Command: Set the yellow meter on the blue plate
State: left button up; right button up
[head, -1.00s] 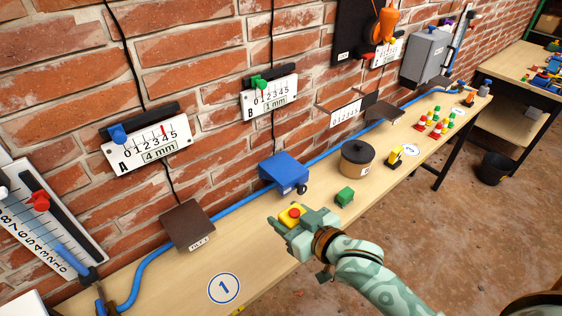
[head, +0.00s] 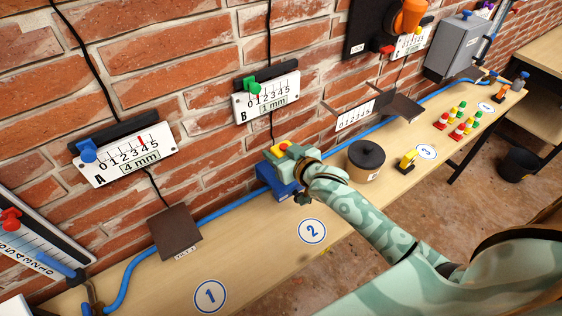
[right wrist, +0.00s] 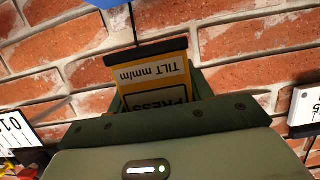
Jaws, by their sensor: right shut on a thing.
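The yellow meter (head: 282,149), with a red button on top, is in my right gripper (head: 287,153). In the right wrist view the yellow meter (right wrist: 155,75) shows the words "TILT mm/m" and "PRESS" upside down between the fingers. The blue plate (head: 264,172) is on the wall side of the bench, beside the blue hose. My right gripper is over its right part and hides much of it. I cannot tell whether the meter touches the plate. A blue edge (right wrist: 106,3) shows at the top of the right wrist view. My left gripper is not in view.
A brown plate (head: 176,232) is to the left. A dark-lidded pot (head: 366,161) and a small yellow item (head: 407,161) stand to the right. Gauge B (head: 267,98) hangs on the wall above. The bench around the round "2" label (head: 312,231) is clear.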

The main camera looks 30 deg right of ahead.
aim_at(281, 153)
jog(key=shift+w+d+f, duration=0.2)
jog(key=shift+w+f, duration=0.15)
jog(key=shift+f, duration=0.15)
jog(key=shift+w+d+f, duration=0.2)
jog(key=shift+w+f, duration=0.1)
jog(key=shift+f, duration=0.2)
jog(key=shift+w+d+f+b, duration=0.1)
jog(key=shift+w+f+b, duration=0.2)
jog(key=shift+f+b, duration=0.15)
jog(key=f, duration=0.3)
jog(key=shift+w+d+f+b, duration=0.2)
jog(key=shift+w+f+b, duration=0.05)
jog(key=shift+f+b, duration=0.15)
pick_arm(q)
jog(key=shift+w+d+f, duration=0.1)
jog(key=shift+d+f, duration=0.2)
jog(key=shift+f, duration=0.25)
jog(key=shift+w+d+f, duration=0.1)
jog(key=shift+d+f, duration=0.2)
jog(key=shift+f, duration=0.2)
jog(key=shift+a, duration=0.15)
pick_arm(e)
jog(key=shift+a, duration=0.1)
jog(key=o, duration=1.2)
jog(key=shift+f, duration=0.1)
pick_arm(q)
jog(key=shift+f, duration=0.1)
